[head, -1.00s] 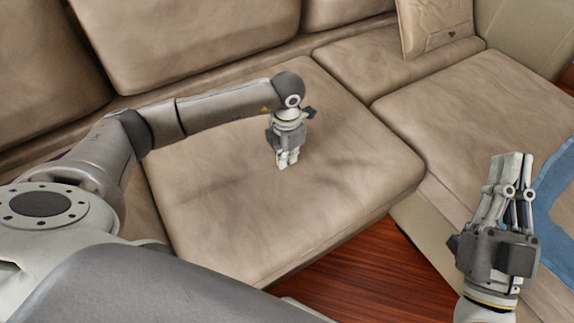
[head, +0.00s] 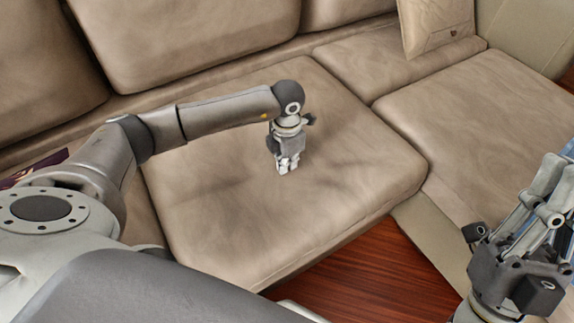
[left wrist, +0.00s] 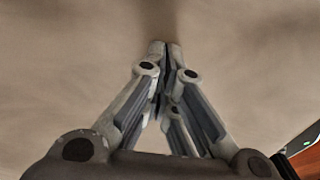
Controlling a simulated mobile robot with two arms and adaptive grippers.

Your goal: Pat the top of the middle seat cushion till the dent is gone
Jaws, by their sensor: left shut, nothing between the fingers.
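The middle seat cushion (head: 370,165) is tan and wrinkled, and sits in front of the backrest. Soft shadows and creases lie around my left gripper, and I cannot clearly make out a dent. My left gripper (head: 285,169) points down over the cushion's middle, shut and empty. Its tips are at or just above the surface; I cannot tell if they touch. The left wrist view shows the closed fingertips (left wrist: 164,48) against the tan cushion (left wrist: 70,60), with a soft shadow beyond. My right gripper (head: 560,168) is at the right edge, its fingertips partly cut off.
Backrest cushions (head: 190,40) stand behind. A further seat cushion (head: 470,110) lies to the right, with a throw pillow (head: 437,25) at the back. Red-brown wood floor (head: 365,265) shows in front. A dark flat item (head: 30,168) lies at far left.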

